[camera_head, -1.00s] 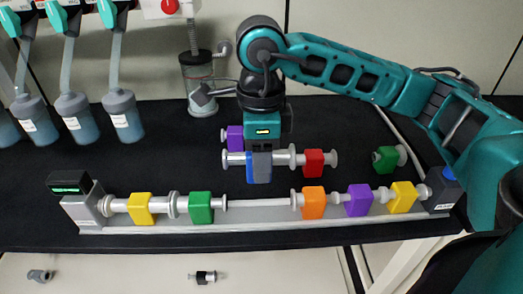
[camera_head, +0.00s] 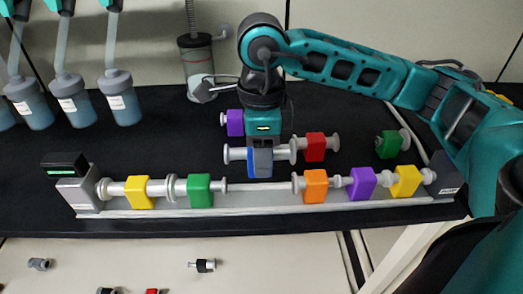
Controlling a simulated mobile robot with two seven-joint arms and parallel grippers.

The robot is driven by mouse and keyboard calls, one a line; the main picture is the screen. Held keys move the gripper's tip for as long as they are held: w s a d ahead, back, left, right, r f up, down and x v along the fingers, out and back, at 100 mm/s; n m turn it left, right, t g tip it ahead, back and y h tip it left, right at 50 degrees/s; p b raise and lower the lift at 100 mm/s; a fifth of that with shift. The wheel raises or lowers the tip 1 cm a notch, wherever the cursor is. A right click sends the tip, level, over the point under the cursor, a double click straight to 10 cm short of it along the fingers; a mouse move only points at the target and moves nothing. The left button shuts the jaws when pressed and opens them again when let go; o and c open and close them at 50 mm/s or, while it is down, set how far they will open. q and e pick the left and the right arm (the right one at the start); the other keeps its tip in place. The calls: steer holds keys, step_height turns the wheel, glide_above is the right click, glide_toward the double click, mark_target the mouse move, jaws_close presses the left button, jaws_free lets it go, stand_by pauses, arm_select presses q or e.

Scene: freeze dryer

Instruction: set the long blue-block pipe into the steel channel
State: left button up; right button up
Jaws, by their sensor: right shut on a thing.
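The long blue-block pipe (camera_head: 260,171) is in the head view just behind the steel channel (camera_head: 251,201). My right gripper (camera_head: 261,152) comes down from above and is shut on its blue block. The gripper hides part of the block. My left gripper is not in view.
A yellow-block pipe (camera_head: 138,192) sits in the channel's left part; purple (camera_head: 362,184) and yellow (camera_head: 406,181) ones sit at the right. A red-block pipe (camera_head: 315,147) is close right of the held pipe. Purple (camera_head: 235,123) and green (camera_head: 389,145) blocks lie behind. Flasks stand at the back left.

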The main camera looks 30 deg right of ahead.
steer(key=shift+b, duration=0.3)
stand_by(0.5)
stand_by(0.8)
steer(key=shift+f+b, duration=0.95)
steer(key=shift+b, duration=0.2)
stand_by(0.4)
steer(key=shift+f+b, duration=3)
steer(key=shift+b, duration=0.2)
stand_by(1.7)
